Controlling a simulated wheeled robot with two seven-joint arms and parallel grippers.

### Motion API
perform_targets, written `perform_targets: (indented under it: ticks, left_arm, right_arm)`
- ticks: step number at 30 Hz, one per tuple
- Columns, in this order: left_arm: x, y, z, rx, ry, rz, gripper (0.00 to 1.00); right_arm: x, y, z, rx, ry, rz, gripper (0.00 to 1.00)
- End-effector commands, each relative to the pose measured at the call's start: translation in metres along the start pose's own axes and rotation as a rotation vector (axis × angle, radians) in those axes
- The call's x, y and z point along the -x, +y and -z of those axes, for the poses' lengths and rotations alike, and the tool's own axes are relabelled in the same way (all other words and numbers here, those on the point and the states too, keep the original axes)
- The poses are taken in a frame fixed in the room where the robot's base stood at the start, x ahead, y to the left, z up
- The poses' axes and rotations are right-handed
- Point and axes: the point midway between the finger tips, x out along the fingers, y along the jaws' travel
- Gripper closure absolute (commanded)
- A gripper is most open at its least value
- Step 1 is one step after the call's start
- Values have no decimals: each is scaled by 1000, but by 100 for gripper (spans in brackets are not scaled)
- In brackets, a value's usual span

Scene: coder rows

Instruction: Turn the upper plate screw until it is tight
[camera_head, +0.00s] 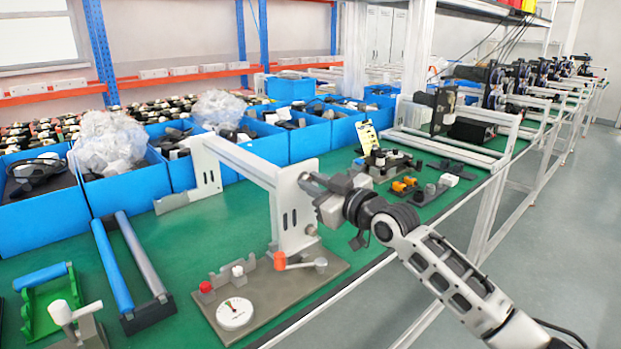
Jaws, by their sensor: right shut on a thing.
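The white upright plate (290,228) with dark slots stands at the near end of a light frame on the green bench. My right gripper (309,181) is at the upper right edge of this plate, shut on the upper plate screw. The fingers hide most of that screw, so its seating cannot be told. A lower screw (311,230) shows on the same edge below the gripper. My left gripper is not in view.
A grey base with a dial gauge (235,313) and an orange-knobbed lever (280,260) lies below the plate. Blue bins (40,222) line the bench behind. Orange parts (404,185) and a small fixture sit beyond my right gripper. The aisle floor at right is clear.

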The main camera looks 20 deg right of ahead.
Motion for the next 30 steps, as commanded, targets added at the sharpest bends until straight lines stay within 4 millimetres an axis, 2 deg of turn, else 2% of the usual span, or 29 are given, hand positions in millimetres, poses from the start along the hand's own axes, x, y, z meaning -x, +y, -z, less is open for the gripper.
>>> perform_targets:
  ticks: [1, 6, 9, 12, 19, 20, 21, 30]
  left_arm:
    - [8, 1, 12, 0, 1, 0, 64]
    - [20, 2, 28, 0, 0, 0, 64]
    - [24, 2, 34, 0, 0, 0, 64]
    - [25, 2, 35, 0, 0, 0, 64]
    - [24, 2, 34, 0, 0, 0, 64]
    - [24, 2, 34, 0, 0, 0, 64]
    - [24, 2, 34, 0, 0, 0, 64]
    - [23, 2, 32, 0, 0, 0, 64]
  right_arm:
    - [0, 1, 5, -82, -5, 1, 100]
    - [-1, 1, 5, -418, -5, 0, 100]
    - [-1, 0, 4, -603, -4, 1, 100]
    - [-1, 0, 1, -707, -4, 0, 100]
    - [-1, 0, -1, -725, -3, 0, 100]
    - [-1, 0, -1, -725, -3, 0, 78]
    - [-1, 0, -1, -724, -3, 0, 67]
    - [-1, 0, -1, -706, -2, 0, 65]
